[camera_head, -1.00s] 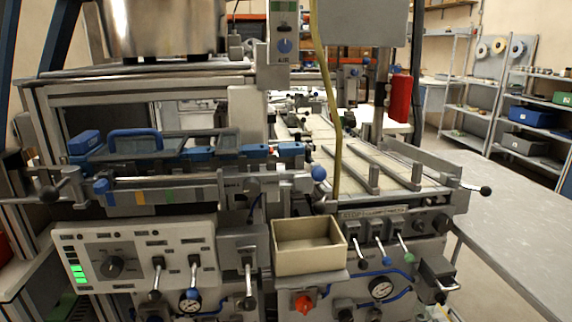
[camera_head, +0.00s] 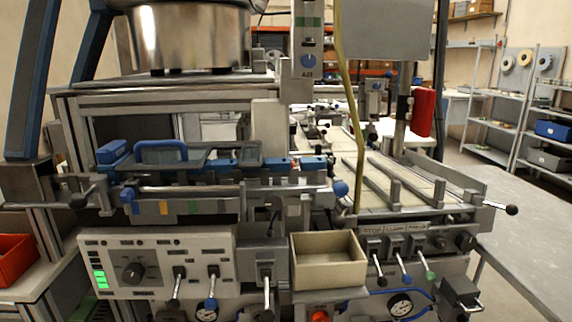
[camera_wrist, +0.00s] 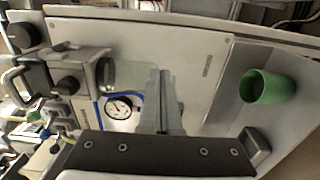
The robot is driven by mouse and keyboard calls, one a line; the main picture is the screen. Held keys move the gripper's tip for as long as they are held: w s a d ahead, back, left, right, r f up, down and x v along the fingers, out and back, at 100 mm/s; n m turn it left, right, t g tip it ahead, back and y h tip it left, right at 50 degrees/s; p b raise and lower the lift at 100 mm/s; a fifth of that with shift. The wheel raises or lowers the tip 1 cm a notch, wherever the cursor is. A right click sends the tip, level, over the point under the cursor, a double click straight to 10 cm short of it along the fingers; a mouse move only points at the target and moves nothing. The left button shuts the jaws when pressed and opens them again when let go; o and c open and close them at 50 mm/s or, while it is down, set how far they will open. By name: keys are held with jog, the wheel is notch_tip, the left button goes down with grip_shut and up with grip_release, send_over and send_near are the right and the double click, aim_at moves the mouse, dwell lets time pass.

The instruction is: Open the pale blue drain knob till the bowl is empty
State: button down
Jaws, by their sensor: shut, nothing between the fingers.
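A shiny steel bowl (camera_head: 190,38) stands on top of the machine frame at the upper left in the head view; its inside is hidden. A blue knob (camera_head: 309,61) is on a grey box marked AIR, right of the bowl. A blue ball knob (camera_head: 340,188) ends a rail above the beige tray. I cannot tell which blue knob is the drain knob. My gripper (camera_wrist: 161,78) shows in the wrist view, shut and empty, in front of a pale panel. It is not seen in the head view.
A beige open box (camera_head: 329,286) sits at the machine's front. Levers (camera_head: 407,280) and a white control panel (camera_head: 150,262) flank it. In the wrist view a green cup (camera_wrist: 268,86) is right of my gripper and a gauge (camera_wrist: 119,107) left. A grey table (camera_head: 530,235) is bare at right.

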jog(key=shift+a+f+p, duration=0.15)
jog(key=shift+f+p, duration=0.25)
jog(key=shift+p, duration=0.25)
jog(key=s+d+p, duration=0.1)
jog(key=s, duration=0.5)
jog(key=shift+d+f+p, duration=0.25)
jog(key=shift+f+p, duration=0.05)
jog(key=shift+p, duration=0.05)
dwell(0.3)
jog(key=shift+w, duration=0.1)
